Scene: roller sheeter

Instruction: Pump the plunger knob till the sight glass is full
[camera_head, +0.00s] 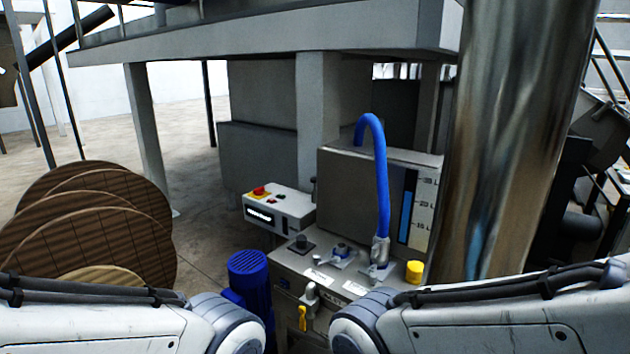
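The sight glass (406,212) is a dark upright strip on the grey tank's front, beside a white scale with litre marks. Blue fills its lower part, up to between the middle and top marks; the top is dark. I cannot tell which is the plunger knob. My two arms cross the bottom corners, with their joints in front of the unit. Neither gripper shows.
A blue hose (378,165) arches from the tank (340,180) down to a deck fitting. A white control box (280,209) with a red button stands left of it. A blue motor (248,272), wooden discs (95,215) and a large shiny cylinder (515,140) flank the unit.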

